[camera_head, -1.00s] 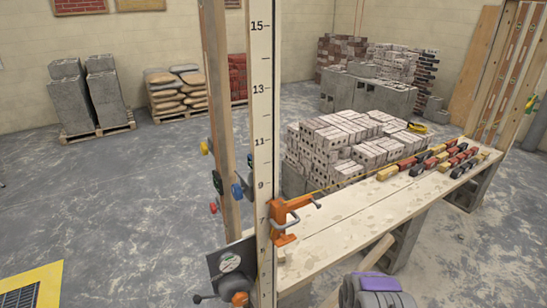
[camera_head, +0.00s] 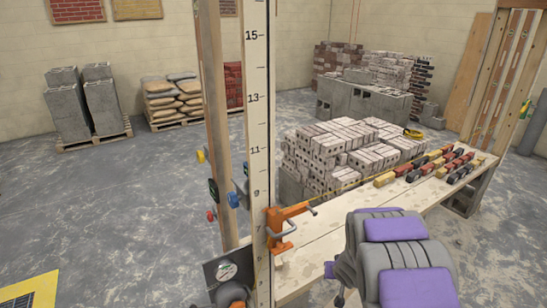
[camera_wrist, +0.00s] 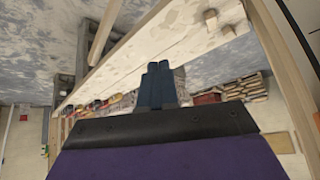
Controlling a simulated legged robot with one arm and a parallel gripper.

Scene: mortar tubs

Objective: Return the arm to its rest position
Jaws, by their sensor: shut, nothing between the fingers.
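My arm (camera_head: 400,255), grey with purple panels, rises at the lower right of the head view, in front of the plank bench. My gripper (camera_wrist: 159,68) shows in the wrist view as two dark fingers side by side, shut with nothing between them. The wrist view is upside down, with the bench and floor along its top. In the head view the fingertips are hidden.
A plank bench (camera_head: 325,232) carries rows of coloured blocks (camera_head: 440,166). An orange clamp (camera_head: 284,224) grips near a numbered upright board (camera_head: 258,130) close to my arm. A brick stack (camera_head: 340,150) stands behind the bench. Open floor (camera_head: 110,205) lies to the left.

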